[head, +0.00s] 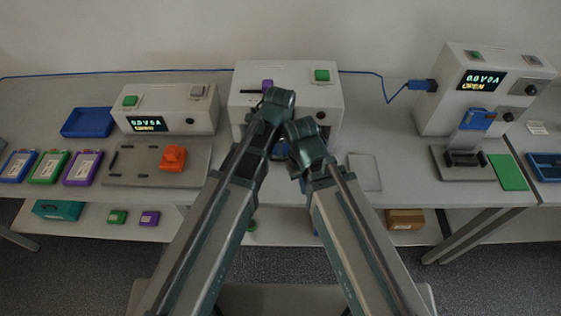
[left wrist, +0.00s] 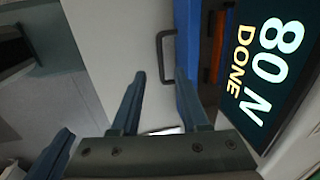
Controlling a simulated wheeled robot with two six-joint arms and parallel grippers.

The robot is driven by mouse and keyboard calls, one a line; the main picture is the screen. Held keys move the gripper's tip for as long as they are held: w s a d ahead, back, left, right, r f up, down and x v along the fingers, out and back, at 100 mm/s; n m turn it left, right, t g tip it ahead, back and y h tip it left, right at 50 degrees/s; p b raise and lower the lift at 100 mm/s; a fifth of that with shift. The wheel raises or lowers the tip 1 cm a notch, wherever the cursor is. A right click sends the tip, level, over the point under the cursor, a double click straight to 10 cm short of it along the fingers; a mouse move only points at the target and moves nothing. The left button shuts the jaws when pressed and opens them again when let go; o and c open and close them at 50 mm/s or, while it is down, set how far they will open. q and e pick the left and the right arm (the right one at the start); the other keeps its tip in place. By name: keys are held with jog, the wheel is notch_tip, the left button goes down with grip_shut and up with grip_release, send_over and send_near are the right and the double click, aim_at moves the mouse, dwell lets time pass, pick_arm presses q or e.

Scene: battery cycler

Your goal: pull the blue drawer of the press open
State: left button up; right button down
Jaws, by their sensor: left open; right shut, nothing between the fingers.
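The press (head: 245,90) is the white box at the back centre in the head view, largely behind my arms. In the left wrist view, its blue drawer front (left wrist: 187,65) is seen nearly edge-on, with a dark bar handle (left wrist: 160,50) standing out from it. My left gripper (left wrist: 163,78) is open, with the handle just ahead of and between its fingertips; I cannot tell whether they touch. In the head view my left gripper is hidden behind my arm. My right gripper (head: 297,160) is shut and empty in front of the press, partly hidden by its own wrist.
The press display (left wrist: 262,70) reads 80 N DONE; something orange (left wrist: 217,48) shows beside the drawer front. A fixture plate with an orange block (head: 173,158) lies left. A tester (head: 447,85) stands right. A flat grey plate (head: 364,171) lies right of my right arm.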

aim_at(280, 160)
pick_arm(q)
jog(key=f+b, duration=0.2)
jog(key=f, duration=0.1)
jog(key=w+f+b, duration=0.1)
jog(key=f+b, duration=0.1)
jog(key=b, duration=0.1)
jog(key=f+b, duration=0.2)
jog(key=f, duration=0.1)
jog(key=shift+w+f+b, duration=0.3)
jog(key=shift+w+f, duration=0.05)
jog(key=shift+w, duration=0.05)
grip_shut()
dwell(0.9)
